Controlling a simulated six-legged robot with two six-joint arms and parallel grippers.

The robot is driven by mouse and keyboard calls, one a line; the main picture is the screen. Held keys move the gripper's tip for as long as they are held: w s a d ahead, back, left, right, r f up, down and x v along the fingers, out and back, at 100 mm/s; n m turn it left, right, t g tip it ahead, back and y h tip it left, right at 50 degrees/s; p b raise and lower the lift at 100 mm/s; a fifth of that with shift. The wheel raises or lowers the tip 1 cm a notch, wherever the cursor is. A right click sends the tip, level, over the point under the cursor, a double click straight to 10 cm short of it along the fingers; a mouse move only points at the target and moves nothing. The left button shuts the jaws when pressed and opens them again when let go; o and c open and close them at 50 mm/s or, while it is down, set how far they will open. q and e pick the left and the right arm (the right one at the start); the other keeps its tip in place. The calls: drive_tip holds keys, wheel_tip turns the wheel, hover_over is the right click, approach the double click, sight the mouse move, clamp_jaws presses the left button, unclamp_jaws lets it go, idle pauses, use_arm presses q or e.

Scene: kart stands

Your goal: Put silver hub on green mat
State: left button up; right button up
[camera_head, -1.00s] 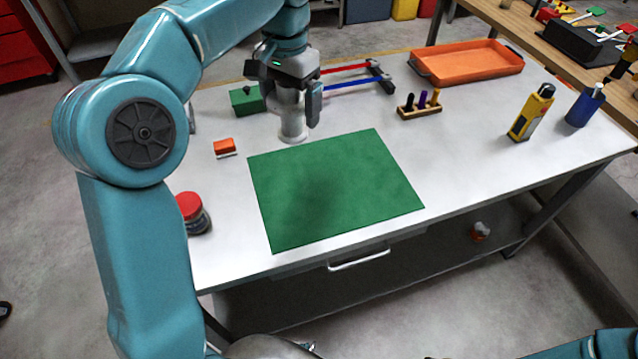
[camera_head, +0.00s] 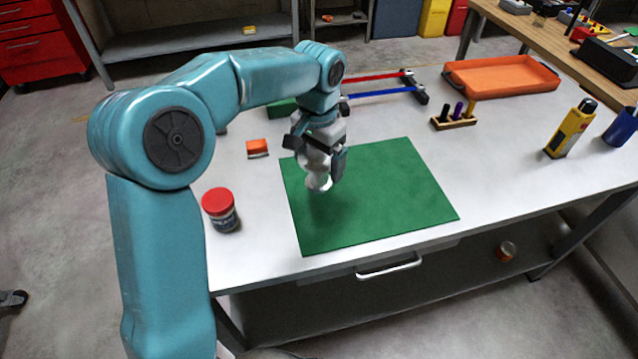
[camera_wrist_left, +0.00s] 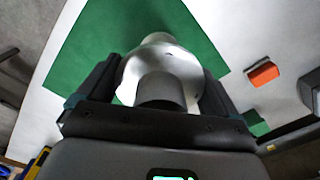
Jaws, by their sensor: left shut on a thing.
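The silver hub (camera_head: 318,180) is a pale metal piece with a round flange and a narrower end. My left gripper (camera_head: 322,160) is shut on it and holds it over the upper left part of the green mat (camera_head: 390,195). In the left wrist view the hub (camera_wrist_left: 162,70) sits between the two fingers of the left gripper (camera_wrist_left: 160,85), with the green mat (camera_wrist_left: 90,50) behind it. I cannot tell for sure whether the hub touches the mat. My right gripper is not in view.
A red-lidded jar (camera_head: 220,210) and an orange block (camera_head: 257,148) stand left of the mat. A green box (camera_head: 283,108) is partly hidden behind my arm. An orange tray (camera_head: 500,76), a pen holder (camera_head: 454,120) and a yellow tool (camera_head: 570,130) stand to the right. Most of the mat is clear.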

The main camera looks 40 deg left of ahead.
sight(318, 180)
use_arm(q)
wheel_tip(318, 180, down, 7)
drive_tip(key=shift+r, duration=0.15)
drive_tip(key=shift+w, duration=0.1)
drive_tip(key=shift+f, duration=0.2)
drive_tip(key=shift+f+b, duration=0.1)
drive_tip(key=shift+b, duration=0.25)
drive_tip(key=o, duration=1)
drive_tip(key=shift+r+p, duration=0.35)
drive_tip(key=shift+r, duration=0.05)
wheel_tip(318, 180, up, 12)
drive_tip(key=shift+f+p, duration=0.15)
drive_tip(key=shift+p, duration=0.2)
